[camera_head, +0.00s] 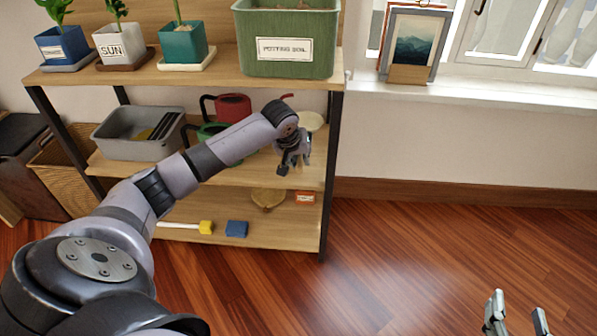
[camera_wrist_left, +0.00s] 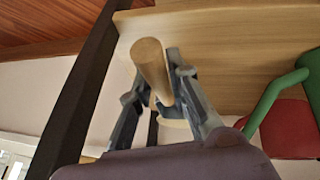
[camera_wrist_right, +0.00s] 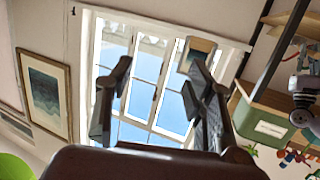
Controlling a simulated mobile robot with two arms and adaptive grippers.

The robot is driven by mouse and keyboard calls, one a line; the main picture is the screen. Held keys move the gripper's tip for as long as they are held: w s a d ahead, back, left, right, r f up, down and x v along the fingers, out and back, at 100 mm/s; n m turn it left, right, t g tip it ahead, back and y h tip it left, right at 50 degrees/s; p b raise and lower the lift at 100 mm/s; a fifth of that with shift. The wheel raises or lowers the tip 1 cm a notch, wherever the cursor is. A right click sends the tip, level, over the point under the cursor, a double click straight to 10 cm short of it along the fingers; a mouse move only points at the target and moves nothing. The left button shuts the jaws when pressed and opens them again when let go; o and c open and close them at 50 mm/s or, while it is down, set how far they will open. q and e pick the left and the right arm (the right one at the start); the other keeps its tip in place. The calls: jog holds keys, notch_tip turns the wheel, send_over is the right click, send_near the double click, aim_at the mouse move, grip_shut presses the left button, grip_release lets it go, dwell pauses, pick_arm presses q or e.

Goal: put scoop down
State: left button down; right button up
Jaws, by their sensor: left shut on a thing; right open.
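My left gripper (camera_head: 291,160) is at the right end of the middle shelf (camera_head: 250,176). In the left wrist view its fingers (camera_wrist_left: 162,95) are closed around a light wooden handle (camera_wrist_left: 152,68), which I take to be the scoop's. The scoop's head cannot be clearly made out in either view, and whether it touches the shelf cannot be told. My right gripper (camera_head: 515,318) is open and empty at the bottom right of the head view, over the floor. In the right wrist view its fingers (camera_wrist_right: 158,100) are spread apart.
On the middle shelf are a grey bin (camera_head: 125,140), a red watering can (camera_head: 233,107) and a green one (camera_head: 208,130). A dark shelf post (camera_head: 329,165) stands right of my left gripper. A green soil box (camera_head: 288,30) sits above. The lower shelf holds a blue block (camera_head: 236,229).

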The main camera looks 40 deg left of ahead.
pick_arm(q)
notch_tip(320, 180, down, 4)
jog(key=shift+r+b, duration=0.1)
jog(key=shift+b, duration=0.65)
pick_arm(e)
notch_tip(320, 180, up, 7)
jog(key=a+t+y, duration=0.1)
jog(key=t, duration=0.3)
jog(key=shift+w+r, duration=0.15)
jog(key=shift+r, duration=0.05)
jog(key=shift+a, duration=0.1)
pick_arm(q)
jog(key=c, duration=2)
grip_release()
jog(key=shift+f, duration=0.25)
jog(key=o, duration=0.5)
pick_arm(e)
jog(key=shift+f, duration=0.2)
pick_arm(q)
jog(key=shift+r, duration=0.1)
